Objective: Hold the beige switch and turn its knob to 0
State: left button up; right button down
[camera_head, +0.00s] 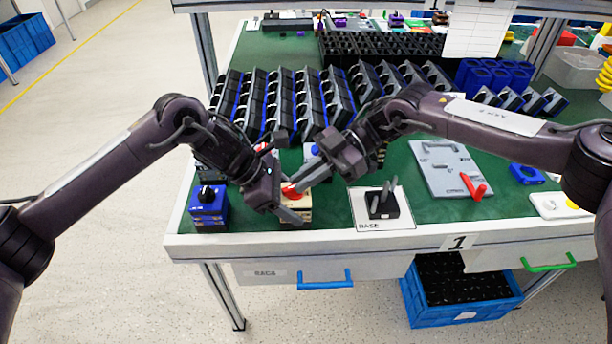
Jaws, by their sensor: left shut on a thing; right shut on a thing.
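The beige switch (298,215) stands near the front edge of the green table, left of the base plate. Its red knob (289,190) shows on top, partly hidden by the grippers. My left gripper (285,214) comes in from the left, low at the switch's body, and is shut on it. My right gripper (301,186) reaches in from the upper right and is shut on the knob. The knob's pointer and the number marks are too small and covered to read.
A blue switch (208,203) stands on the left. A black fixture (382,204) with upright prongs sits on the white base sheet (364,222). A grey board (440,165) with a red handle (474,187) lies right. Rows of black racks (283,100) fill the area behind.

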jog(key=shift+w, duration=0.1)
jog(key=c, duration=1.4)
grip_release()
jog(key=v, duration=1.2)
jog(key=shift+r, duration=0.1)
